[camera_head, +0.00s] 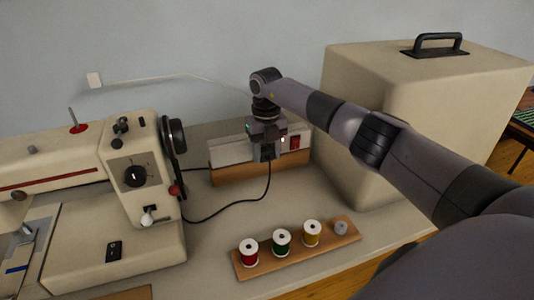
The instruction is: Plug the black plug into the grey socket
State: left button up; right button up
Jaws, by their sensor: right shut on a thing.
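My right gripper (266,148) reaches in from the right and points down in front of the power strip. It is shut on the black plug (267,154), which shows only as a small dark shape between the fingers. A black cord (264,187) hangs from the plug and curves left to the sewing machine. The pale power strip (232,149) stands on a wooden block (231,173), with a red switch (295,142) at its right end. My gripper covers the strip's middle, and I cannot make out the grey socket or whether the plug touches it. My left gripper is out of view.
A cream sewing machine (141,186) stands at left and a large cream case (374,105) at right. A wooden rack (289,262) with red, green and yellow spools lies in front. A white wall box (94,79) has a pale cable. Bare table lies between machine and rack.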

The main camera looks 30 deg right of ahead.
jog(key=shift+w+d+b, duration=0.1)
jog(key=shift+w+b, duration=0.2)
jog(key=shift+b, duration=0.1)
jog(key=o, duration=1)
notch_tip(320, 180, up, 7)
jog(key=shift+r, duration=0.1)
